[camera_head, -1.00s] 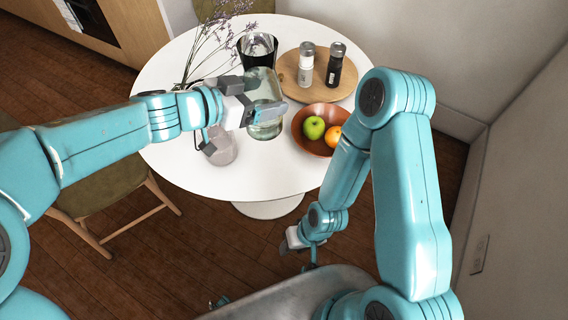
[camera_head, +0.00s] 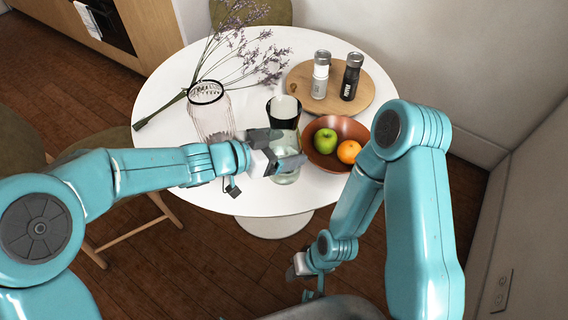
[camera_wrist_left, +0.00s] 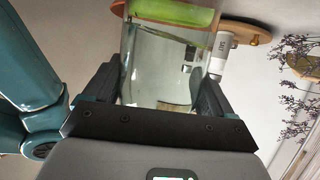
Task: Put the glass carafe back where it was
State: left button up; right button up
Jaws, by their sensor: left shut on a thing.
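The glass carafe (camera_head: 286,175) has a clear, greenish body and a dark upper part with a pale round mouth. My left gripper (camera_head: 290,163) is shut on its body, over the front of the white round table (camera_head: 240,197). The carafe looks upright; I cannot tell whether its base touches the table. In the left wrist view the carafe (camera_wrist_left: 150,65) stands between the two fingers, with a green band across it. My right gripper (camera_head: 303,268) hangs low in front of the table, away from the carafe; its jaws are too small to read.
Close right of the carafe is a brown bowl (camera_head: 319,160) with a green apple and an orange. Behind stands a wooden board (camera_head: 301,82) with two shakers. A pinkish ribbed vase (camera_head: 211,117) is left, near lavender stems (camera_head: 175,103). Bare tabletop shows far left.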

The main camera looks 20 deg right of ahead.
pick_arm(q)
notch_tip(320, 180, down, 4)
jog(key=shift+f+b, duration=0.15)
jog(key=shift+b, duration=0.55)
jog(key=shift+w+f, duration=0.1)
jog(key=shift+f, duration=0.1)
jog(key=shift+r, duration=0.1)
jog(key=o, duration=1.6)
jog(key=shift+f, duration=0.3)
jog(key=shift+r, duration=0.3)
jog(key=p+v, duration=0.2)
jog(key=v, duration=1)
jog(key=shift+s+f, duration=0.15)
jog(key=shift+s, duration=0.05)
